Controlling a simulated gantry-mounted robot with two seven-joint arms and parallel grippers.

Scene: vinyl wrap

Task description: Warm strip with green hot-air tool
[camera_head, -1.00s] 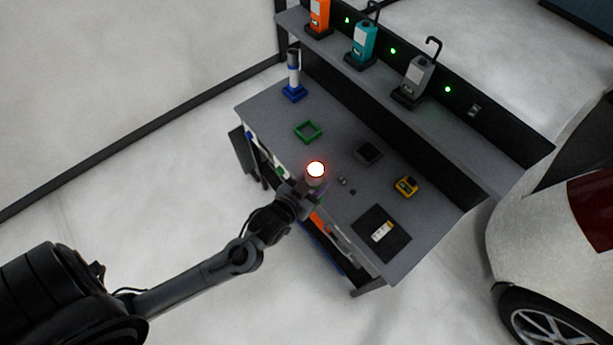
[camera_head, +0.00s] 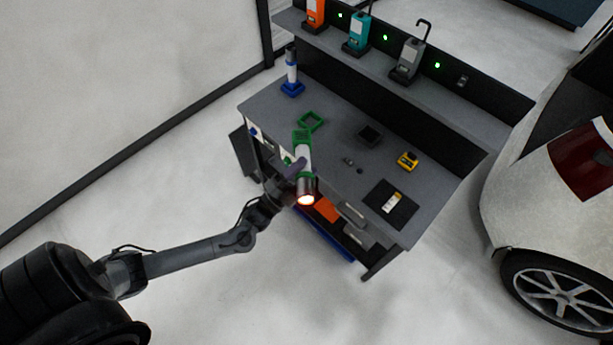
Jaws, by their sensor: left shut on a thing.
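The green hot-air tool (camera_head: 302,150) has a green end, a pale body and a dark nozzle with a glowing orange-red tip. My left gripper (camera_head: 294,170) is shut on its body and holds it at the bench's front edge, the glowing tip pointing down toward the picture's bottom. An empty green square holder (camera_head: 311,122) stands on the bench behind it. A small pale strip-like piece (camera_head: 393,202) lies on a black mat (camera_head: 381,208) at the bench's right; I cannot tell if it is the strip. My right gripper is not in view.
A blue-and-white tool (camera_head: 291,75) stands in a blue holder at the bench's left. A yellow device (camera_head: 408,160) and a dark square tray (camera_head: 369,134) are on the grey bench (camera_head: 266,104). Orange, teal and grey devices stand on the shelf (camera_head: 455,95). A white car (camera_head: 545,185) is at right.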

